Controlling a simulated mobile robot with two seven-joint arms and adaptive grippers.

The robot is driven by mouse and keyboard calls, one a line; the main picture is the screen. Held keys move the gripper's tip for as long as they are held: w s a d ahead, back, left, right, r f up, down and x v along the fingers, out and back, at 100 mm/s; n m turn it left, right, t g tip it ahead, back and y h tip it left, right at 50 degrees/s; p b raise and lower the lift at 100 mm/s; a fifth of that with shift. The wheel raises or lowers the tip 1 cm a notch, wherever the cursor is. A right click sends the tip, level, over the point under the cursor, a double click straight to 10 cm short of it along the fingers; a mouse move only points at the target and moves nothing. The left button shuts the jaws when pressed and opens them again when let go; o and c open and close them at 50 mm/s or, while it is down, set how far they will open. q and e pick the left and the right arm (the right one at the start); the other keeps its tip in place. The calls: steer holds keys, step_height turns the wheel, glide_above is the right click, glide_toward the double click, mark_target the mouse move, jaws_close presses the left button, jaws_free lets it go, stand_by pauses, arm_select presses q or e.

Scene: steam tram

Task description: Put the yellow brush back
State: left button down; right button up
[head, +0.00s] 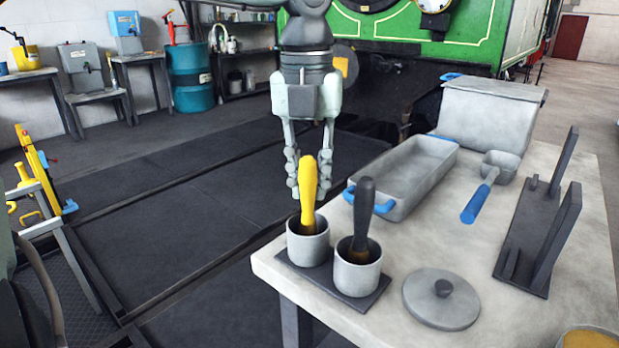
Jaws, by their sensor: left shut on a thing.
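The yellow brush (309,185) stands nearly upright, leaning slightly, with its lower end inside the left grey cup (307,248). The cup's rim hides its bristles. My left gripper (308,185) points down from above, its fingers on either side of the yellow handle and shut on it. A dark-handled brush (363,210) stands in the right grey cup (358,275), close beside the left one. Both cups sit on a dark base plate (345,298) at the table's near left corner. My right gripper is not in view.
On the pale table (430,240) are a grey tray with blue handles (405,178), a blue-handled scoop (482,198), a round lid (441,298), a dark rack (535,235) and a grey box (488,108). Open dark floor (160,190) lies to the left.

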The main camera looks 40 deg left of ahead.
arm_select(q)
steer(key=c, duration=1.4)
jaws_free()
steer(key=shift+o, duration=0.2)
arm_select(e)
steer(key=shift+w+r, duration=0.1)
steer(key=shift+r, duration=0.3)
